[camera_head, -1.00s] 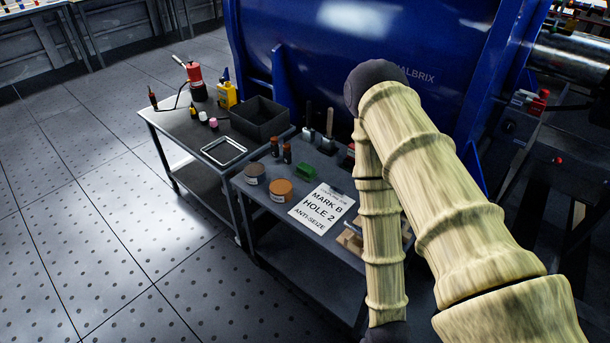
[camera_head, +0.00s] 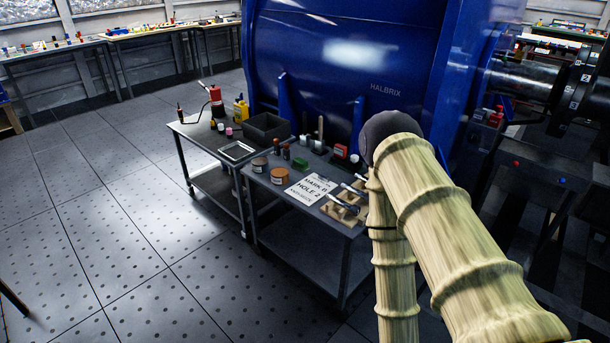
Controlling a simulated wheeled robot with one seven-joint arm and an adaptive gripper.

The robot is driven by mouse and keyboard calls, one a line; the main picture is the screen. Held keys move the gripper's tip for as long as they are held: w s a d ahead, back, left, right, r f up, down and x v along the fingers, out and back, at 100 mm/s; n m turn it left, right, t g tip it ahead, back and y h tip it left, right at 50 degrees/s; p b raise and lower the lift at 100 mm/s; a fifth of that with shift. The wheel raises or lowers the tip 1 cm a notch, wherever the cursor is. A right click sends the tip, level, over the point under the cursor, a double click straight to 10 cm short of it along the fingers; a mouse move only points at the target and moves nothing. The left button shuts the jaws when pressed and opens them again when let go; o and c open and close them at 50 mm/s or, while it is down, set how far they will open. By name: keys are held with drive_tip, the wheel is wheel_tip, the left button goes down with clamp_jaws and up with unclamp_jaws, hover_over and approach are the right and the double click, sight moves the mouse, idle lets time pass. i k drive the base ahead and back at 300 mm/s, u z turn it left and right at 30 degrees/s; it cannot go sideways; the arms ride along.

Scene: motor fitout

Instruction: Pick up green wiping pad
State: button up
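The green wiping pad (camera_head: 299,164) is a small green block on the top of the dark work cart (camera_head: 262,196). It lies just behind the white sign reading "MARK B HOLE 2" (camera_head: 311,187), to the right of two small dark bottles and the round tins. Nothing covers it. My arm comes in from the lower right and bends down at the right end of the cart. My gripper is outside the picture, so its state does not show.
A grey tin (camera_head: 260,165) and an orange-brown tin (camera_head: 279,176) stand left of the pad. Wrenches on a wooden block (camera_head: 342,208) lie to the right. A second cart with a black bin (camera_head: 267,129) adjoins at left. The blue motor housing (camera_head: 340,75) rises behind. Floor at left is clear.

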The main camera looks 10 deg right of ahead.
sight(301, 165)
drive_tip(key=z, duration=0.75)
drive_tip(key=i, duration=0.95)
